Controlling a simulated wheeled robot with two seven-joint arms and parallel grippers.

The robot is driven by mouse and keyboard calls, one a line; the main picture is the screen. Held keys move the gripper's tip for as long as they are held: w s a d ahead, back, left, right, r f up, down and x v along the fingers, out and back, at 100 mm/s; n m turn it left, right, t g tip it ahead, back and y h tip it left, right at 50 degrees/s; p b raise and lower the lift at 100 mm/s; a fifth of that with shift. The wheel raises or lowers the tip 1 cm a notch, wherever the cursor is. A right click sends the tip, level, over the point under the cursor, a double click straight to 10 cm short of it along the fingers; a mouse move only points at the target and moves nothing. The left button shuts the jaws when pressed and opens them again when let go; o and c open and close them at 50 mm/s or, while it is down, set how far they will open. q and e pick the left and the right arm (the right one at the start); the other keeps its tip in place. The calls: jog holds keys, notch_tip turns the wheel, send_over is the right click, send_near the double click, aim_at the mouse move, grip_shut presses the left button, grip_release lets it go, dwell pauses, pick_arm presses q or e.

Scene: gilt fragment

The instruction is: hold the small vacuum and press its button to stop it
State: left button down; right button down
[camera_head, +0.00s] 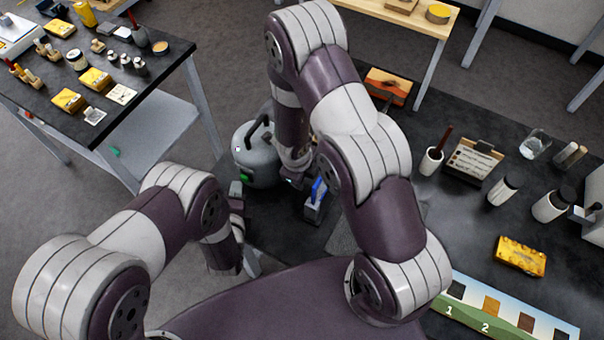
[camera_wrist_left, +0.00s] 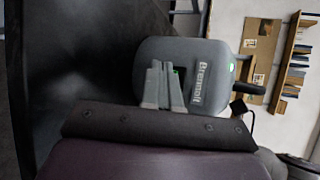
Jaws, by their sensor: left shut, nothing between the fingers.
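The small vacuum (camera_head: 256,162) is a grey rounded body with a black handle, upright on the dark table left of my right forearm. A green spot shows low on its front. My left gripper (camera_head: 237,188) is at its near left side. In the left wrist view the vacuum (camera_wrist_left: 208,72) carries lettering and a green light near its right edge. My left gripper (camera_wrist_left: 164,68) is shut and empty in front of it, with another green spot beside the fingertips; contact is unclear. My right gripper (camera_head: 296,180) points down right of the vacuum; its fingers are mostly hidden.
A blue-and-grey object (camera_head: 316,198) stands close to my right gripper. A cup with a brush (camera_head: 431,162), jars and a yellow block (camera_head: 520,256) are on the table's right side. A numbered strip (camera_head: 500,318) lies at the near edge. Another cluttered table (camera_head: 160,65) stands left.

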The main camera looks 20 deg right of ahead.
dwell(0.4)
pick_arm(q)
jog(key=shift+w+d, duration=0.3)
jog(key=shift+d, duration=0.05)
jog(key=shift+w+d, duration=0.1)
dwell(0.3)
jog(key=shift+s+a, duration=0.4)
jog(key=shift+a, duration=0.1)
jog(key=s+a, duration=0.3)
jog(key=a, duration=0.1)
jog(key=shift+s+a, duration=0.25)
jog(key=shift+s, duration=0.15)
pick_arm(e)
jog(key=c, duration=0.6)
grip_release()
jog(key=shift+o, duration=0.2)
jog(key=shift+r, duration=0.1)
